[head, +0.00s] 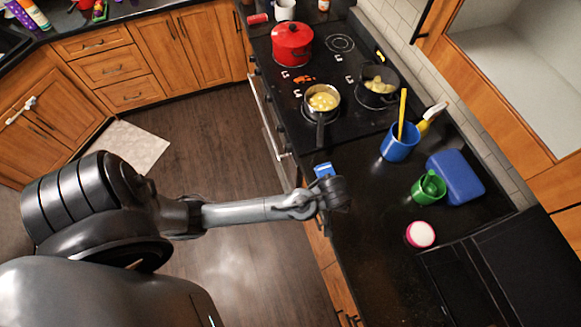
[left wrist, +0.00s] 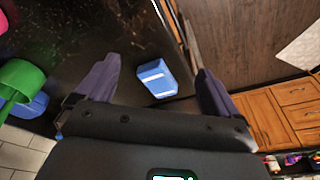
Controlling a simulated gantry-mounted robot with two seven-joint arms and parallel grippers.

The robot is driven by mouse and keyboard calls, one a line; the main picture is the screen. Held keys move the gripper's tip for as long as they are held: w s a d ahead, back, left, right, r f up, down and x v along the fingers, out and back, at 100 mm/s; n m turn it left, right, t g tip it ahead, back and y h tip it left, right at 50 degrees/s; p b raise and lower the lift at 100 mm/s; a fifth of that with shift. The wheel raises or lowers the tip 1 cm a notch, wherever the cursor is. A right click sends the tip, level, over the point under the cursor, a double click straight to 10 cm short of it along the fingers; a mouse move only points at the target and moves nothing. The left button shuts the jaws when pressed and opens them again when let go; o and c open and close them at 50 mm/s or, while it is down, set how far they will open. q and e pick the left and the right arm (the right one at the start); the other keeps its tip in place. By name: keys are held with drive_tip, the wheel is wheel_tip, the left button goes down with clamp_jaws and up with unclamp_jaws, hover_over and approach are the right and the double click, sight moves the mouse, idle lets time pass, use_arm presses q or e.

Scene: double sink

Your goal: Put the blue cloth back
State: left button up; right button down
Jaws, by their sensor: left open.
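A small flat blue piece with a pale marking (head: 324,170), the only thing I see that could be the blue cloth, shows at the counter's front edge, just beyond my left gripper (head: 330,200). In the left wrist view the blue piece (left wrist: 155,80) lies between the two spread dark fingers of the left gripper (left wrist: 157,72). The gripper is open and the fingers appear apart from it. Whether it is really cloth I cannot tell. My right gripper is not in view.
On the black counter (head: 370,240) stand a blue cup (head: 398,146), a green cup (head: 427,190), a blue box (head: 456,176) and a pink-and-white round item (head: 420,234). Pans and a red pot (head: 292,46) are on the stove. The counter's near-left part is clear.

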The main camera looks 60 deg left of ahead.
use_arm(q)
drive_tip(key=s+r+m+t+h, duration=0.1)
drive_tip(key=s+r+m, duration=0.3)
drive_tip(key=s+m, duration=0.1)
drive_tip(key=s+a+r+m, duration=0.1)
drive_tip(key=s+r+m, duration=0.3)
drive_tip(key=s, duration=0.4)
drive_tip(key=shift+a+m+t+h, duration=0.2)
drive_tip(key=shift+m+t+h, duration=0.2)
drive_tip(key=shift+m, duration=0.2)
drive_tip(key=shift+r, duration=0.1)
wheel_tip(320, 180, up, 5)
drive_tip(key=p, duration=0.5)
